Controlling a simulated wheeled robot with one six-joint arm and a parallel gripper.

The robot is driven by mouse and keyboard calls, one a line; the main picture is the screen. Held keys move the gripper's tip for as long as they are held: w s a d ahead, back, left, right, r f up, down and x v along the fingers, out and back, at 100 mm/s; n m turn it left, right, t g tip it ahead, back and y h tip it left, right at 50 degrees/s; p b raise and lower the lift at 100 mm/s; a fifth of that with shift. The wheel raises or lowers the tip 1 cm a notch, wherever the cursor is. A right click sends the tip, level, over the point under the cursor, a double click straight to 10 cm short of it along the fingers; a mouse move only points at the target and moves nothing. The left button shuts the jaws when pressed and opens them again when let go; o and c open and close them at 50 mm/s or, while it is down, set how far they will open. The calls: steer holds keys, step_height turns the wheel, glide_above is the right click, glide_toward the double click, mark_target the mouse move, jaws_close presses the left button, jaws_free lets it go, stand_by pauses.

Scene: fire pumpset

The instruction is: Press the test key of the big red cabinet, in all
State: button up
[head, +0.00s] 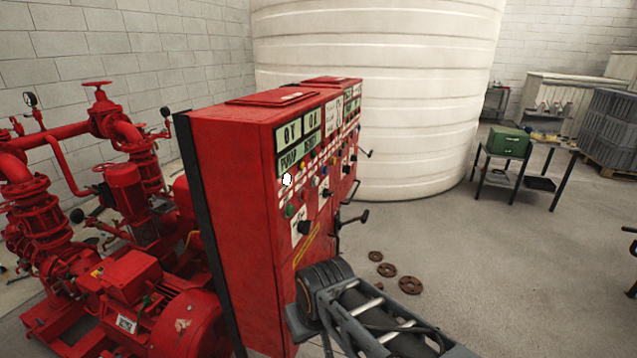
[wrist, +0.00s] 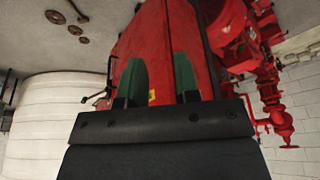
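The big red cabinet (head: 235,190) stands upright in the middle of the head view. Its panel face, seen at a steep angle, carries displays reading "0V" and "0A", small coloured lamps, a green button (head: 289,211), a white round part (head: 287,180) and black knobs (head: 304,227). I cannot tell which is the test key. In the wrist view, my gripper (wrist: 159,75) shows two green fingers apart with nothing between them. The red cabinet (wrist: 160,35) lies beyond the fingers; contact cannot be told. In the head view my gripper is not clearly seen; my arm is low before the cabinet.
Red pumps and pipes (head: 125,190) fill the left. A large white tank (head: 400,90) stands behind. Handles (head: 355,217) jut from the cabinet's front. Rusty flanges (head: 410,285) lie on the floor. A green box (head: 507,141) sits on a stand. The floor at right is mostly clear.

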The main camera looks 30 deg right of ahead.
jaws_close()
stand_by(1.1)
